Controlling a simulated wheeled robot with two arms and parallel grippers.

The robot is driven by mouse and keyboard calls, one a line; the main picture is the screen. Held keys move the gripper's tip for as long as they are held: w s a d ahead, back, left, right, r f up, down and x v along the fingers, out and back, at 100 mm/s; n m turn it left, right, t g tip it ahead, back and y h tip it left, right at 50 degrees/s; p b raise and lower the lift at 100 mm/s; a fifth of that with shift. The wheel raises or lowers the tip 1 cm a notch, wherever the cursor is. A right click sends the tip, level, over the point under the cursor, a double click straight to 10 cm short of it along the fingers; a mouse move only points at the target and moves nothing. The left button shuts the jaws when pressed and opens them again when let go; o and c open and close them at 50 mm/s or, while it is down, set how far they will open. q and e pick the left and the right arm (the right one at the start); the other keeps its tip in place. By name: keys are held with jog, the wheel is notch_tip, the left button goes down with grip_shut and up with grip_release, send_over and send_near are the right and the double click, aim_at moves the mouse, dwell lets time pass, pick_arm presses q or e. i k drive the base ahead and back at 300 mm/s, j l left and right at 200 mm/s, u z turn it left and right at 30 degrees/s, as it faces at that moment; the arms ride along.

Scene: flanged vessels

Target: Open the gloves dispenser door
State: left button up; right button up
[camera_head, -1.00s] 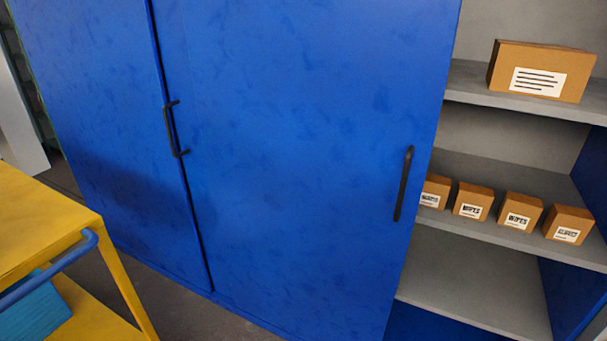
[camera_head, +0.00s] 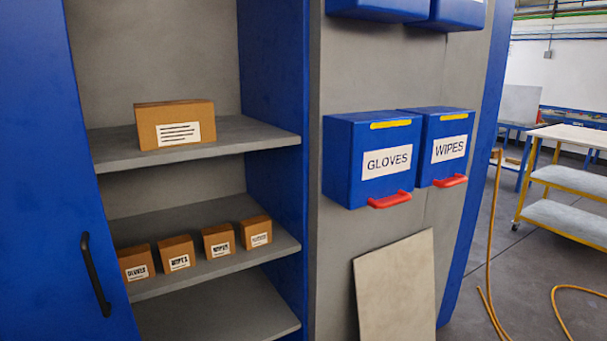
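The gloves dispenser (camera_head: 345,160) is a blue box with a white GLOVES label, a yellow strip near its top and a red handle (camera_head: 390,200) at its lower front edge. It is mounted on the grey panel at the right side of the cabinet, and its front door looks shut. The wipes dispenser (camera_head: 445,128), a similar blue box with a WIPES label and red handle, is right beside it. Neither of my grippers shows in the head view.
Left of the dispensers, open cabinet shelves (camera_head: 225,140) hold a large carton (camera_head: 150,122) and several small cartons. A blue cabinet door (camera_head: 40,200) stands at far left. A grey board (camera_head: 395,285) leans below the dispensers. An orange hose (camera_head: 490,240) and yellow cart (camera_head: 575,205) are at right.

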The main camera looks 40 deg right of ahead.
aim_at(384, 153)
jog(key=z, duration=1.8)
